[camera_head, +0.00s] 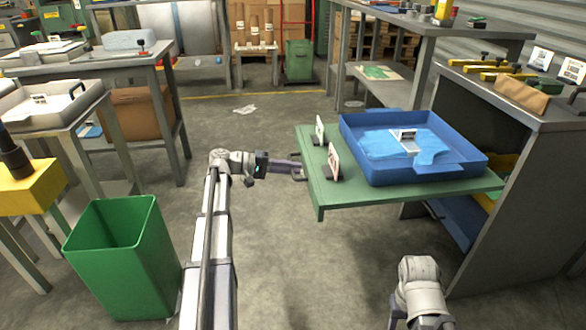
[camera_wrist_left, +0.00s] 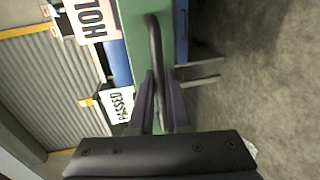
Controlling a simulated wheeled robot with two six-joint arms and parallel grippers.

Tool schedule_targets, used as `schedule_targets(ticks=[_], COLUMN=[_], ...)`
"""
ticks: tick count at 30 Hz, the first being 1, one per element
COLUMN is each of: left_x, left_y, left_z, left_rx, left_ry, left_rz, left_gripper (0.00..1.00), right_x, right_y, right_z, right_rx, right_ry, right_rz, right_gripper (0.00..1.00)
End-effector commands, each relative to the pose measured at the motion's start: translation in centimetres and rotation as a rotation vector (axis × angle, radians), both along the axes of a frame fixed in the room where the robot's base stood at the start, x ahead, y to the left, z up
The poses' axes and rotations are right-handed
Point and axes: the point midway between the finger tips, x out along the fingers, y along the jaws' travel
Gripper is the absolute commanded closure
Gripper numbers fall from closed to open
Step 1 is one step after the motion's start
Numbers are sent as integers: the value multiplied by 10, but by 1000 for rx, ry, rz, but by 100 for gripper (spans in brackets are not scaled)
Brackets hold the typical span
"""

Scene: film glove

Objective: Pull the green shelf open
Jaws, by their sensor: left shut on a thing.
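The green shelf (camera_head: 345,198) sticks out to the left from the grey bench at the right in the head view. Its green edge shows in the left wrist view (camera_wrist_left: 133,22). A dark bar handle (camera_head: 297,172) is on its left edge; it also shows in the left wrist view (camera_wrist_left: 155,45). My left gripper (camera_head: 293,169) is shut on this handle, with one finger on each side of it in the left wrist view (camera_wrist_left: 160,95). My right arm shows at the bottom right of the head view, but its gripper is out of sight.
A blue tray (camera_head: 470,168) with blue cloth sits on the shelf. A HOLD sign (camera_head: 334,161) and a PASSED sign (camera_head: 319,129) stand by the handle. The grey bench (camera_head: 510,200) is at right. A green bin (camera_head: 125,260) stands at left. Floor between is clear.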

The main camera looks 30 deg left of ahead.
Motion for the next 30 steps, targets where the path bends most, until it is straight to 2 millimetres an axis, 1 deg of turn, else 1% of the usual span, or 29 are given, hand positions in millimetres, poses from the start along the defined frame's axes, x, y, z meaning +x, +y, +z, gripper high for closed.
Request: schedule_targets(ticks=[1,2,9,16,19,30], left_x=[0,0,0,0,-3,-33], left_y=[0,0,0,0,5,51], left_z=[0,0,0,0,2,14], left_rx=[1,1,1,0,0,1], left_ry=[1,1,1,0,1,1], left_rz=[-1,-1,0,0,1,2], left_gripper=[100,83,56,56,56,56], right_x=[0,0,0,0,0,0], right_y=[0,0,0,0,0,0], right_z=[0,0,0,0,2,14], right_rx=[0,0,0,0,0,0], right_ry=[0,0,0,0,0,1], right_rz=[0,0,0,0,0,0], right_gripper=[50,50,50,50,50,50])
